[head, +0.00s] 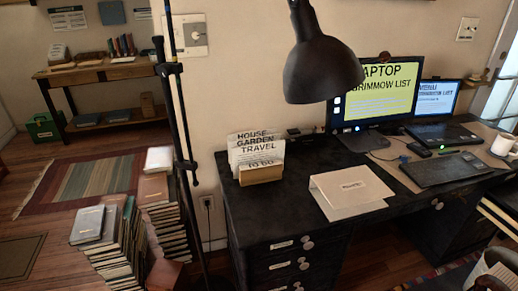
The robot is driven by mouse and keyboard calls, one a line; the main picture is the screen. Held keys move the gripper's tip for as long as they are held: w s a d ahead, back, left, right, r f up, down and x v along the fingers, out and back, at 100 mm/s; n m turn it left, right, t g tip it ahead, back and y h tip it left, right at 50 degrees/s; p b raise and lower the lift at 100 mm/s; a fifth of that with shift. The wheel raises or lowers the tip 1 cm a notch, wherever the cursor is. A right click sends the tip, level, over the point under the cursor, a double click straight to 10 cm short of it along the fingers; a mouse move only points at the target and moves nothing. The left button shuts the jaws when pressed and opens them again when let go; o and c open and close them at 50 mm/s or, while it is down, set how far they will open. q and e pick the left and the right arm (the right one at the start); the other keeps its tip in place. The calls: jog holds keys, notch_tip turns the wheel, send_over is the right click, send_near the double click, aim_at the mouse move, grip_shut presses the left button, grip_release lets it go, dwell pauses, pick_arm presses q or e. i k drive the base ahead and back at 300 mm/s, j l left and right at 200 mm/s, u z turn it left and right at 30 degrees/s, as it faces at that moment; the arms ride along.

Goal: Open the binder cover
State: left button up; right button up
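The binder (350,189) is off-white with a small dark label on its cover. It lies on the black desk (285,210), near the front edge and right of the card holder, in the head view. Its cover looks down over the pages, though I cannot tell whether it is fully flat. Nothing touches the cover. Neither of my grippers shows in this view.
A wooden holder with cards (261,173) stands left of the binder. A black lamp (320,72) hangs above the desk. A keyboard (445,169), a laptop (440,133) and a white mug (502,144) are at the right. Book stacks (115,245) stand on the left floor.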

aim_at(345, 189)
jog(key=z, duration=0.5)
jog(key=i+l+z, duration=0.1)
jog(key=z, duration=0.3)
jog(key=i+l+z, duration=0.15)
jog(key=z, duration=0.3)
jog(key=i+z, duration=0.15)
jog(key=z, duration=0.25)
